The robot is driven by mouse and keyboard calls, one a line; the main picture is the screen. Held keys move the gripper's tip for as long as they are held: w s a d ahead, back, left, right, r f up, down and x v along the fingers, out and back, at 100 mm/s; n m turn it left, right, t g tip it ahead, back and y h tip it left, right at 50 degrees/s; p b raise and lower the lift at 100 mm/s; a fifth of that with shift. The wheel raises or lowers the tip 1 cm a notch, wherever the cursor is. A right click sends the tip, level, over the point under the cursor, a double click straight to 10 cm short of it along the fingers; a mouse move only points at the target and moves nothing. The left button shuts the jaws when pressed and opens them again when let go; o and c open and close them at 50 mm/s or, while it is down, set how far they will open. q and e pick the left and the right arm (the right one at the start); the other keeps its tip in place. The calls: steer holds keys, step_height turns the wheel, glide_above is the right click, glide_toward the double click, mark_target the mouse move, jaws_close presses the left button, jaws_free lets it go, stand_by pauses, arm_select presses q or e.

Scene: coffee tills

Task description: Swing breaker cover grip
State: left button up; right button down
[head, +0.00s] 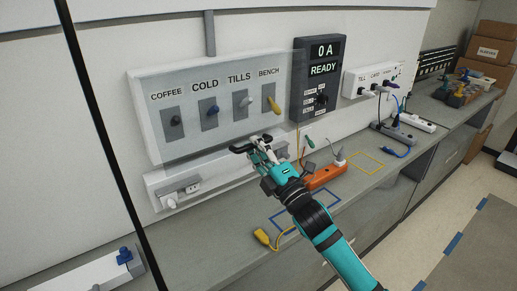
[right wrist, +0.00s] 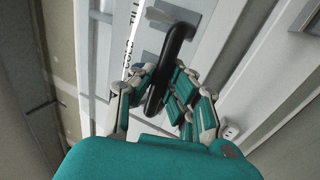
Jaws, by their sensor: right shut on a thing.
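The breaker panel (head: 145,118) is on the wall, with switches labelled COFFEE, COLD, TILLS and BENCH. A clear cover (head: 222,78) hangs in front of it; I cannot tell how far it stands off the panel. The black cover grip (head: 240,149) is at the cover's lower edge. My right gripper (head: 262,147) is shut on this grip. In the right wrist view the black grip (right wrist: 178,45) runs between the fingers (right wrist: 160,92), which partly hide it. My left gripper is not in view.
A black display (head: 322,68) reading 0 A and READY is right of the cover. Below are a wall rail with sockets (head: 192,187), an orange power strip (head: 326,175) and a yellow plug (head: 262,237) on the grey bench (head: 225,232). Boxes (head: 492,45) stand far right.

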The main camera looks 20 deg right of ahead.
steer(key=shift+f, duration=0.35)
steer(key=shift+w+a+f+b, duration=0.1)
steer(key=shift+w+f+b, duration=0.15)
steer(key=shift+b, duration=0.05)
steer(key=w+f+b, duration=0.1)
steer(key=w+a+f+b, duration=0.1)
steer(key=shift+w, duration=0.35)
steer(key=c, duration=1.3)
jaws_free()
steer(key=shift+w+r, duration=0.1)
steer(key=shift+r, duration=0.2)
